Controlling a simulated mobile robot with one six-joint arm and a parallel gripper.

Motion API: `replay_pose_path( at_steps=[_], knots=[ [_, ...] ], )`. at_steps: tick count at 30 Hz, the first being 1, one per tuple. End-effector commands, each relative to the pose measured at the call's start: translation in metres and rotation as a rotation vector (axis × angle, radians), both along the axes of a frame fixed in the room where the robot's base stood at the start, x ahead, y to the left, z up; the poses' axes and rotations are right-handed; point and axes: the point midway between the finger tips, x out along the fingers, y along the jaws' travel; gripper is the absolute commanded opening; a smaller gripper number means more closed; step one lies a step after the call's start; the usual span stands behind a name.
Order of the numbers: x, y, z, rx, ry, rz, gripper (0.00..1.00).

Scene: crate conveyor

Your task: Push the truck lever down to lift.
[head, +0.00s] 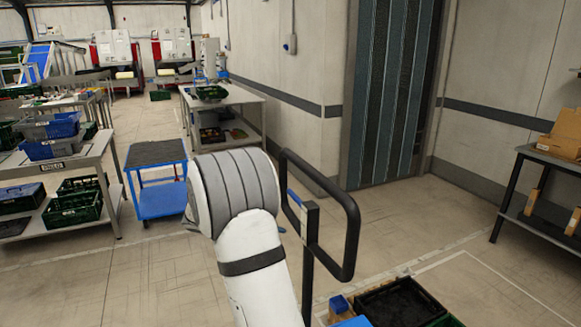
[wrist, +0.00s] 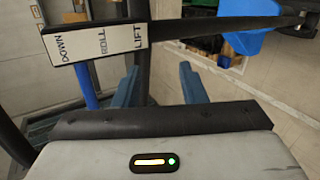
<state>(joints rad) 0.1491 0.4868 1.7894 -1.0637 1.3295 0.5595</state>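The truck's black loop handle (head: 350,235) stands upright in the middle of the head view, just right of my white arm. In the wrist view a white label plate (wrist: 100,45) reads DOWN, ROLL, LIFT and sits on a black bar crossing in front of my gripper. My gripper (wrist: 158,80) has two blue-grey fingers held apart, with nothing clearly gripped between them. A small blue piece (head: 293,197) shows beside the handle post; I cannot tell whether it is the lever or part of my gripper. My arm hides most of the gripper in the head view.
A black crate (head: 400,303) sits low, right of the handle post, beside blue parts. A blue cart (head: 160,200) and a bench with crates (head: 60,165) stand left. A shelf with cardboard boxes (head: 520,150) stands right. Floor between handle and doorway is clear.

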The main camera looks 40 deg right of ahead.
Motion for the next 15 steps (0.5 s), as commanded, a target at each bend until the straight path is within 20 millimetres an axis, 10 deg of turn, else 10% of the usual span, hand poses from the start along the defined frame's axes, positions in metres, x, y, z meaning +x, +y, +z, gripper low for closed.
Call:
replay_pose_path(
  at_steps=[6, 15],
  knots=[
    [0.049, -0.042, 0.06, -0.236, -0.004, 0.004, 0.38],
    [0.071, -0.065, 0.075, -0.362, -0.021, 0.016, 0.38]
  ],
)
